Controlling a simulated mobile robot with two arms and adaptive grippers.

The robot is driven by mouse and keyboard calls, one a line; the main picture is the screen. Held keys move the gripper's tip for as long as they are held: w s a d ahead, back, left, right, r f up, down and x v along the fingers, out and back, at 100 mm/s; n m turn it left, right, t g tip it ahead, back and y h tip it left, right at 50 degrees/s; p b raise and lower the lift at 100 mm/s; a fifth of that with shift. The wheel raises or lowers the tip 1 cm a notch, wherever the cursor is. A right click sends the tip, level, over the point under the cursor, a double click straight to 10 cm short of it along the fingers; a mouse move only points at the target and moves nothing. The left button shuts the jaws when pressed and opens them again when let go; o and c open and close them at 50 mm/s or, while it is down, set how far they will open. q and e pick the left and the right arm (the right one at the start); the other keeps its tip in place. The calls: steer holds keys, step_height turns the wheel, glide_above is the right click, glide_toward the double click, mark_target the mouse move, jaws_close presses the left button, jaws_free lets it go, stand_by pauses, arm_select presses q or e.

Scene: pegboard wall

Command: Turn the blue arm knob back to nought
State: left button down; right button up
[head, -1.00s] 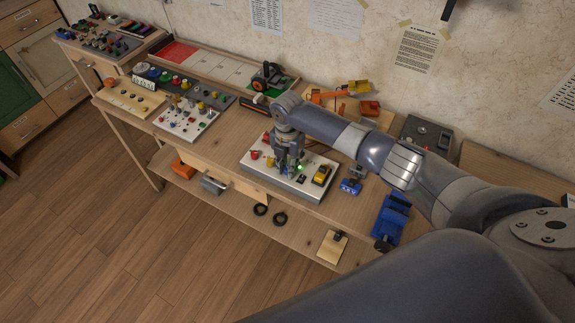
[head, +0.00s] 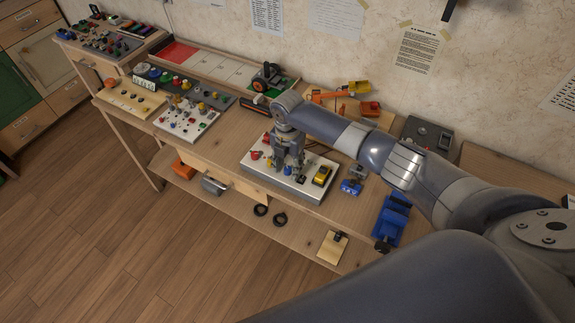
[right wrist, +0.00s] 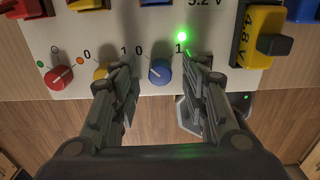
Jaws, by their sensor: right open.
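The blue knob (right wrist: 160,71) sits low on the front of a white panel (right wrist: 215,76), which also shows on the bench in the head view (head: 262,178). A "0" is printed at the knob's upper left and a "1" at its upper right; a lit green lamp (right wrist: 182,36) is near the "1". I cannot tell clearly where its pointer is. My right gripper (head: 288,172) is open, its fingers on either side of the knob in the right wrist view (right wrist: 160,100), with gaps between. My left gripper is not in view.
A yellow knob (right wrist: 103,72), partly behind a finger, and a red knob (right wrist: 58,78) are left of the blue one. A yellow-and-black switch (right wrist: 284,40) is to the right. Other control panels (head: 188,126) stand further left. Bare bench lies between.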

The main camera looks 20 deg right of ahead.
mark_target(287, 169)
step_height(287, 169, up, 12)
steer(key=shift+f, duration=0.15)
stand_by(0.6)
